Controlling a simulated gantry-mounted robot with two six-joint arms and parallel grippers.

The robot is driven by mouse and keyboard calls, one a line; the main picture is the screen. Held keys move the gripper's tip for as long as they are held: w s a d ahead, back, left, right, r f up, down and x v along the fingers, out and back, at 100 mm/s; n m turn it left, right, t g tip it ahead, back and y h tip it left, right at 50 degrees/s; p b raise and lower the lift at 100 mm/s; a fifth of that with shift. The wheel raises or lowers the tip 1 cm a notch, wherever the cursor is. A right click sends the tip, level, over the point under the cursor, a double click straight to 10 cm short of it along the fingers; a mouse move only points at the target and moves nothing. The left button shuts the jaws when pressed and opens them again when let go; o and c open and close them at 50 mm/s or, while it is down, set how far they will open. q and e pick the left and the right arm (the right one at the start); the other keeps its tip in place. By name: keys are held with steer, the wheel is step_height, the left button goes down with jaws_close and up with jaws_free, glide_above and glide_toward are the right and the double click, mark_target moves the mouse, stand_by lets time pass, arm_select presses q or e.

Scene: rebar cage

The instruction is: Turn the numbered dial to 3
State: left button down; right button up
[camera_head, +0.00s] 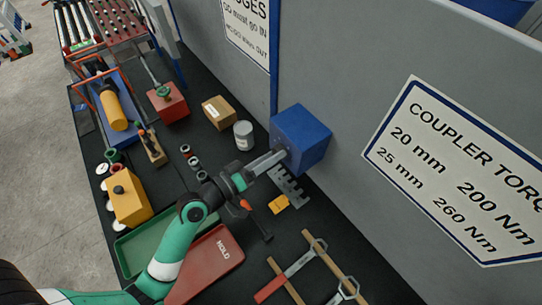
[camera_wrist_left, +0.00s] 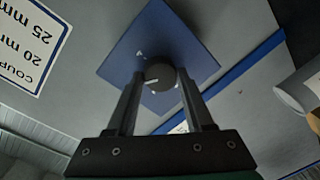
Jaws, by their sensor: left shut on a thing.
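A blue box (camera_head: 302,137) stands against the grey wall in the head view; it also fills the middle of the left wrist view (camera_wrist_left: 185,38). Its round black dial (camera_wrist_left: 159,72) shows in the left wrist view, with a pale line across its face. Small pale marks surround the dial; one looks like a 4, the others are too small to read or hidden by the fingers. My left gripper (camera_head: 278,157) reaches the front of the box and is shut on the dial, one finger on each side. My right gripper is not in view.
Below the box lie a grey toothed strip (camera_head: 287,187) and a yellow piece (camera_head: 278,204). A grey can (camera_head: 244,136) and a cardboard box (camera_head: 218,112) stand to the left. Green and red trays (camera_head: 222,252) lie under my left arm. A coupler torque sign (camera_head: 460,170) hangs right.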

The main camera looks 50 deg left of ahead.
arm_select(q)
steer(key=shift+c, duration=1.4)
jaws_free()
steer(key=s+b, duration=0.1)
steer(key=s, duration=1)
steer(key=shift+s+a+r+b, duration=0.25)
steer(key=shift+s+r+b, duration=0.05)
steer(key=shift+b, duration=0.05)
